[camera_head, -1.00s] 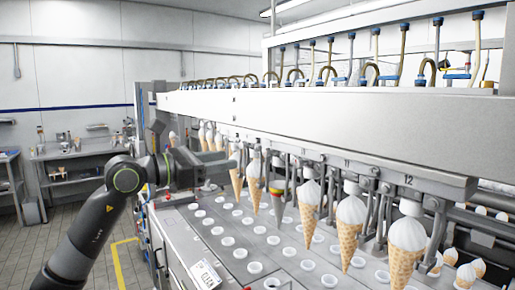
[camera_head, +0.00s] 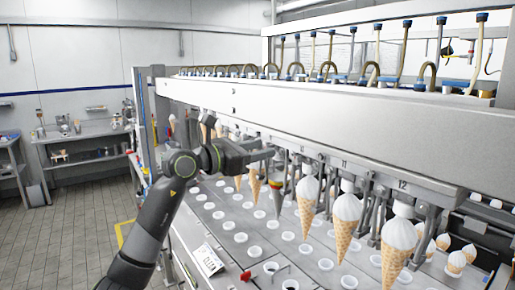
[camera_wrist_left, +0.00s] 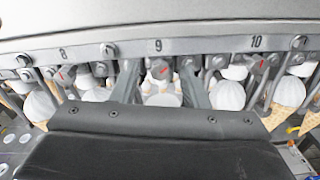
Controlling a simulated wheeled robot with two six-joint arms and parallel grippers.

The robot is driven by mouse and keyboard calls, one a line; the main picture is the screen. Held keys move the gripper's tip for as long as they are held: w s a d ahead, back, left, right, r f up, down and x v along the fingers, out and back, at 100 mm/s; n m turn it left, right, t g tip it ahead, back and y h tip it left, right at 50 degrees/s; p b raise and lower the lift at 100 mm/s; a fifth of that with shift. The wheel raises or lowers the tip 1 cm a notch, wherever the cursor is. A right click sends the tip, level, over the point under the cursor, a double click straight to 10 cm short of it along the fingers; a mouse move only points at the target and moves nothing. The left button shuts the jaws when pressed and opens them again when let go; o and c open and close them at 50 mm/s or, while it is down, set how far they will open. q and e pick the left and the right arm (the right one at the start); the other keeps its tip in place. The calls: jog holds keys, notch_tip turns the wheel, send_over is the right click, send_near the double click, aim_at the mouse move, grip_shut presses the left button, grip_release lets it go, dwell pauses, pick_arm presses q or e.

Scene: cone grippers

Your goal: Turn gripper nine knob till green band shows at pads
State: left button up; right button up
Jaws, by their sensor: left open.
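The gripper nine knob (camera_wrist_left: 160,69) is under the number 9 label in the left wrist view, with a red mark on its face. My left gripper (camera_wrist_left: 158,76) is open, one finger on each side of this knob; I cannot tell whether they touch it. In the head view my left gripper (camera_head: 268,158) reaches in under the machine's long beam. Beside it hangs a grey pointed piece (camera_head: 276,199) with a red band near its top. No green band is clear, and the pads are hard to make out. My right gripper is not in view.
Cones with white tops (camera_head: 343,222) hang in a row to the right. Neighbouring knobs eight (camera_wrist_left: 66,73) and ten (camera_wrist_left: 260,63) sit close on either side. The long beam (camera_head: 330,118) is just above, and a plate with round holes (camera_head: 238,225) lies below.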

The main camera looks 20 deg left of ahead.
pick_arm(q)
grip_shut()
jog(key=shift+n+b, duration=0.35)
jog(key=shift+n, duration=1.45)
grip_release()
